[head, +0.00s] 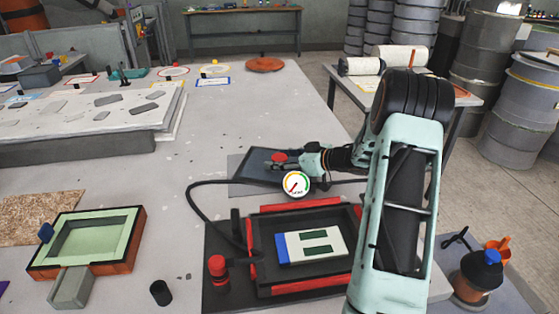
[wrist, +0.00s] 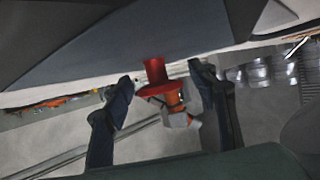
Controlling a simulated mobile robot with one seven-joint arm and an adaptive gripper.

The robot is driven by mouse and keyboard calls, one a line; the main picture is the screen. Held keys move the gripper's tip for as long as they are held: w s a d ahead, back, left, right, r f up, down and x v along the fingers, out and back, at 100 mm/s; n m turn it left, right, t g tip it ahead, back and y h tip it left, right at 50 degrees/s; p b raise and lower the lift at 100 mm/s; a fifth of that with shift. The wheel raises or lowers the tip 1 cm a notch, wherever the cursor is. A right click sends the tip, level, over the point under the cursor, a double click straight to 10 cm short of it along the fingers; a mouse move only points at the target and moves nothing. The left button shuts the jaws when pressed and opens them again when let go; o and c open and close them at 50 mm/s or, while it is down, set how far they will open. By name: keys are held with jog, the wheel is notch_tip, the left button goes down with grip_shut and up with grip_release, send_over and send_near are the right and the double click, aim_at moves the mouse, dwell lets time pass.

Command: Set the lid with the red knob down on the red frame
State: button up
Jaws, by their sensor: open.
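The lid (head: 250,172) is a dark flat slab lying on a grey patch of the table in the middle of the head view. Its red knob (head: 279,157) stands on top; the knob also shows in the wrist view (wrist: 155,76), with the lid's dark surface (wrist: 130,45) above it in the picture. My gripper (head: 272,164) is open at the knob. In the wrist view its fingers (wrist: 163,95) lie on either side of the knob, with gaps visible. The red frame (head: 310,291) sits on a black base nearer the camera, around a white panel with a blue edge.
A round gauge (head: 296,184) and a dark hose (head: 205,184) lie between lid and frame. A red post (head: 217,268) stands left of the frame. A green-lined mould (head: 135,240) and a black cup (head: 161,293) are further left. The far middle of the table is clear.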

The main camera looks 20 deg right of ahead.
jog(key=shift+o, duration=0.4)
jog(key=v, duration=0.6)
jog(key=shift+s+d+r+p, duration=0.1)
jog(key=shift+s+d+p, duration=0.1)
jog(key=shift+p, duration=0.2)
jog(key=shift+o, duration=0.2)
jog(key=shift+d+r, duration=0.2)
jog(key=shift+d, duration=0.05)
jog(key=w+d+r+m+t+h+p, duration=0.2)
jog(key=w+d+r+h+p, duration=0.1)
jog(key=w+d+r+h, duration=0.25)
notch_tip(320, 180, up, 2)
jog(key=m+g+p, duration=0.2)
jog(key=g+p, duration=0.5)
jog(key=g, duration=0.2)
send_over(285, 159)
jog(key=s, duration=0.3)
jog(key=shift+h, duration=0.55)
jog(key=p+x, duration=0.1)
jog(key=x, duration=0.9)
jog(key=shift+w+a+p, duration=0.15)
jog(key=shift+a+p, duration=0.05)
jog(key=shift+p, duration=0.1)
